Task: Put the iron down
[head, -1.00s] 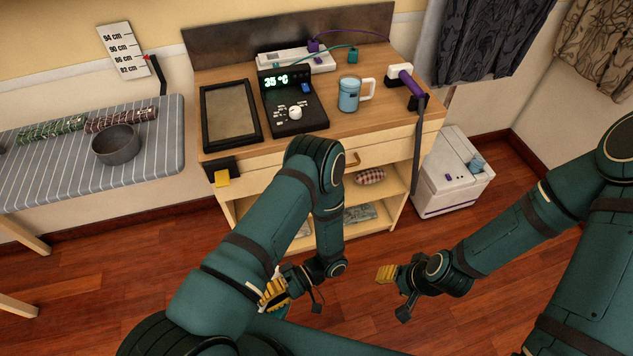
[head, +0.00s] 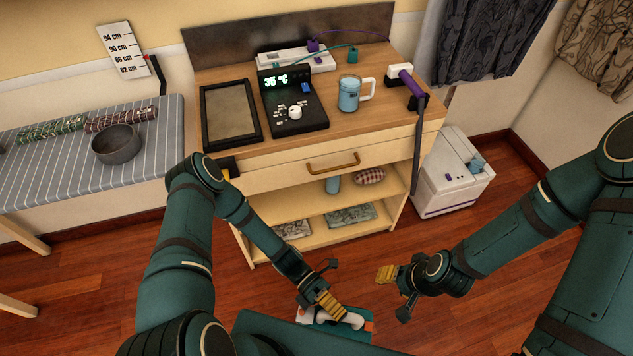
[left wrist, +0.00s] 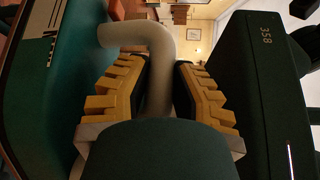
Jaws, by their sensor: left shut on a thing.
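The iron (head: 353,318), with a pale handle and teal and orange parts, is low in the head view, by the front edge of my teal base. My left gripper (head: 332,304) is shut on its handle. In the left wrist view, the pale curved handle (left wrist: 158,70) stands between the yellow ribbed fingers of my left gripper (left wrist: 160,95). Most of the iron's body is hidden, and I cannot tell whether it touches my base. My right gripper (head: 387,274) is right of the iron, apart from it; its finger opening is unclear.
A wooden cabinet (head: 330,150) holds a dark-framed flat tray (head: 230,113), a black device reading 35 °C (head: 295,105), a blue mug (head: 349,95) and a purple-handled tool (head: 411,84). A striped board (head: 60,165) with a grey bowl (head: 116,145) stands left. A white box (head: 452,180) stands right.

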